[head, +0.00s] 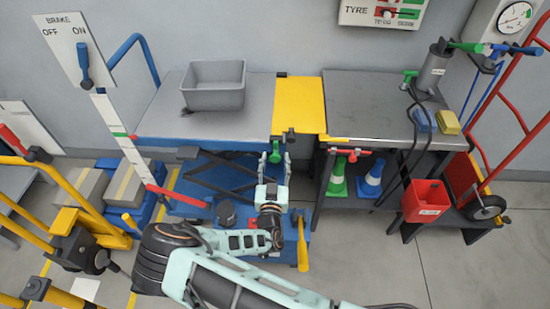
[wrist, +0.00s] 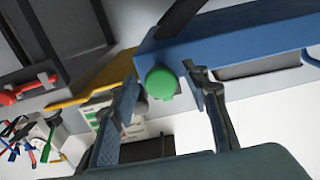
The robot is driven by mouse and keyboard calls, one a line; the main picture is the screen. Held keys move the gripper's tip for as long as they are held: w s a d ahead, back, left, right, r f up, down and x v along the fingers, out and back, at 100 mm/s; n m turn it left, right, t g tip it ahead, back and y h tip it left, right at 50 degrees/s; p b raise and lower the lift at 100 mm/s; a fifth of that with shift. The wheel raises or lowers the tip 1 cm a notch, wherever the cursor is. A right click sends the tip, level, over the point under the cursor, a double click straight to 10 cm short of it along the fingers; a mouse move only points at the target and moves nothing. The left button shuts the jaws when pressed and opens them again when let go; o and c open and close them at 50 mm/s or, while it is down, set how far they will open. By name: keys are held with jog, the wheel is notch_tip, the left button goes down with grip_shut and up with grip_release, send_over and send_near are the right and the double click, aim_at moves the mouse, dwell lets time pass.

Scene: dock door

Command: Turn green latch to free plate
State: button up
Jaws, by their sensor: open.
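The green latch (head: 275,152) sits at the front edge of the blue lift table (head: 180,143), just below the yellow plate (head: 298,104). The plate bridges the lift table and the grey bench (head: 366,100). My gripper (head: 274,163) is open at the latch. In the wrist view the latch's round green end (wrist: 161,83) shows between the two spread fingers, close to their tips. I see no clear contact. The latch's shaft is mostly hidden behind that end.
A red-handled latch (head: 352,153) is on the bench's front edge. A grey bin (head: 213,85) stands on the lift table. A yellow lever (head: 302,245) stands right of my gripper. The floor at the lower right is clear.

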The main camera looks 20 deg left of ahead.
jog(key=shift+w+a, duration=0.15)
jog(key=shift+w, duration=0.35)
jog(key=c, duration=1.1)
